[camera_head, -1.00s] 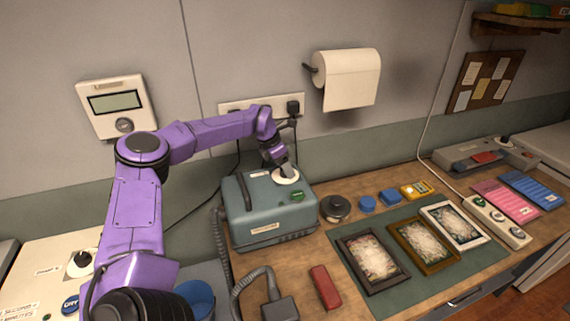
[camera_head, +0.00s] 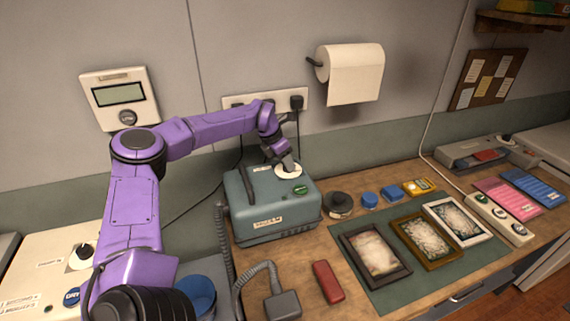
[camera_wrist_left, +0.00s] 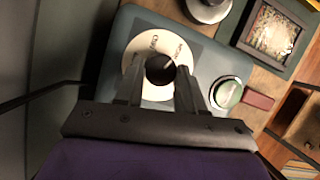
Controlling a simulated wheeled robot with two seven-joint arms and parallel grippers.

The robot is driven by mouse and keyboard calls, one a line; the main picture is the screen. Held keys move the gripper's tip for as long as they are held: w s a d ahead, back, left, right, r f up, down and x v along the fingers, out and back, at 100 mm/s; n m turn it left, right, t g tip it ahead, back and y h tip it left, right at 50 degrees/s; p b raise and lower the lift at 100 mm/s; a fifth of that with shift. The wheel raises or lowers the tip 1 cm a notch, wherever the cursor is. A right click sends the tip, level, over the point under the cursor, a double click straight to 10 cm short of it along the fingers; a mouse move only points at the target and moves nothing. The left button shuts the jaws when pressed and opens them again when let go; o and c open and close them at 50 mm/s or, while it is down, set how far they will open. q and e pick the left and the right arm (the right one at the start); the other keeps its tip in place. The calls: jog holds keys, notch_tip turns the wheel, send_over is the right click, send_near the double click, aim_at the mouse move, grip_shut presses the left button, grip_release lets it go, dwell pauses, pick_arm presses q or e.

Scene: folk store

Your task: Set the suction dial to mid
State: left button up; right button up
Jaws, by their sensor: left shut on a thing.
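The suction unit is a grey-green box (camera_head: 250,215) on the bench, left of centre in the head view. Its dial has a cream round plate (camera_wrist_left: 139,48) and a dark knob (camera_wrist_left: 160,70) on the box's top. My left gripper (camera_head: 287,163) reaches down onto the dial from above. In the wrist view the left gripper (camera_wrist_left: 159,80) has its two fingers on either side of the knob, shut on it. A pale mark shows on the knob, pointing up and right. The plate's lettering is too small to read surely. A green button (camera_wrist_left: 228,93) sits beside the dial. My right gripper is out of view.
A corrugated hose (camera_head: 224,240) runs down the box's left side. A black round pot (camera_head: 338,203) and blue caps (camera_head: 369,200) stand to its right. Picture frames (camera_head: 375,252) lie on a green mat. A red block (camera_head: 327,282) lies in front.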

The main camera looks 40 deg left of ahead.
pick_arm(q)
jog(key=n+b, duration=0.2)
jog(key=n+y+b, duration=0.1)
jog(key=n+b, duration=0.1)
jog(key=n+y+b, duration=0.1)
jog(key=n+b, duration=0.1)
jog(key=shift+d+f, duration=0.3)
jog(key=n+y+b, duration=0.1)
jog(key=n+b, duration=0.2)
jog(key=shift+r+y, duration=0.1)
jog(key=shift+y, duration=0.2)
jog(key=shift+d+r+n, duration=0.1)
jog(key=shift+n, duration=0.6)
jog(key=shift+b, duration=0.3)
jog(key=o, duration=0.9)
jog(key=shift+o, duration=0.7)
jog(key=shift+w, duration=0.1)
jog(key=b+v, duration=0.1)
jog(key=v, duration=0.9)
jog(key=shift+r+b, duration=0.25)
jog(key=shift+b, duration=0.1)
